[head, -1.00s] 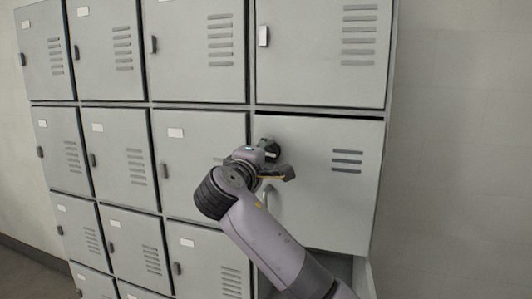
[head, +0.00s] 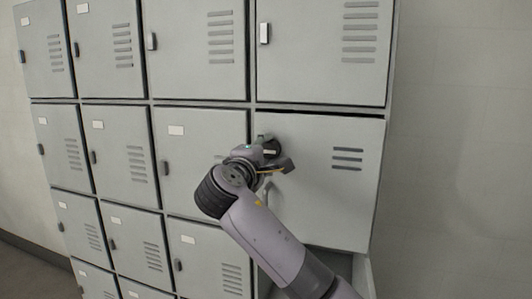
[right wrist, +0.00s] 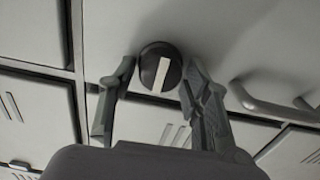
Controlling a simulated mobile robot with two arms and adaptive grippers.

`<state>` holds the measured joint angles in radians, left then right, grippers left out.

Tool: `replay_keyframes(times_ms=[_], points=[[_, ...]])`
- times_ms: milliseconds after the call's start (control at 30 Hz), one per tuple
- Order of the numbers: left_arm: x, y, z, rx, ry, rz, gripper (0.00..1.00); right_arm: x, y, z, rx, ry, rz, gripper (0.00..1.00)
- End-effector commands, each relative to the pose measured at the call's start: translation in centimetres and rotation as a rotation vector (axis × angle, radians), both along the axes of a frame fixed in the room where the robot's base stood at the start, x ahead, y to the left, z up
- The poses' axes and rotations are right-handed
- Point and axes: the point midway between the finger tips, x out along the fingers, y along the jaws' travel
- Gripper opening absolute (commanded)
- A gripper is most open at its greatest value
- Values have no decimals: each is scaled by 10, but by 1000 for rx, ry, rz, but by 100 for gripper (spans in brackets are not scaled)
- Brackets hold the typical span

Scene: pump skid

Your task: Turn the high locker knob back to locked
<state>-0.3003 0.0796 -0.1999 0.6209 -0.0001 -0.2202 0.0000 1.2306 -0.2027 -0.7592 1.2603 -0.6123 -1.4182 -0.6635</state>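The high locker knob is a round black knob with a white bar (right wrist: 160,70). It sits on a grey locker door (head: 335,205) and partly shows in the head view (head: 270,152). My right gripper (right wrist: 160,66) is open, with one fingertip on each side of the knob and a visible gap to each. In the right wrist view the white bar stands nearly upright, tilted slightly. In the head view my right gripper (head: 276,152) is at the door's upper left, partly hiding the knob. My left gripper is not in view.
A curved handle (right wrist: 265,105) is on the same door, to the right of the gripper in the right wrist view. Other locker doors (head: 195,50) surround it to the left and above. A bare wall (head: 460,150) is on the right.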

Motion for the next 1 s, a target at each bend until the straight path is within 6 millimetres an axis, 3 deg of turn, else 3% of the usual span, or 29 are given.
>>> replay_keyframes(times_ms=[167, 567, 1000], points=[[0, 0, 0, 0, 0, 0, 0, 0, 0, 0, 1, 0, 0, 57], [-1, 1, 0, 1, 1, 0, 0, -9, 4, 1, 1, -2, 2, 57], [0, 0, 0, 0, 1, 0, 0, -91, 30, 0, 4, -1, 3, 57]])
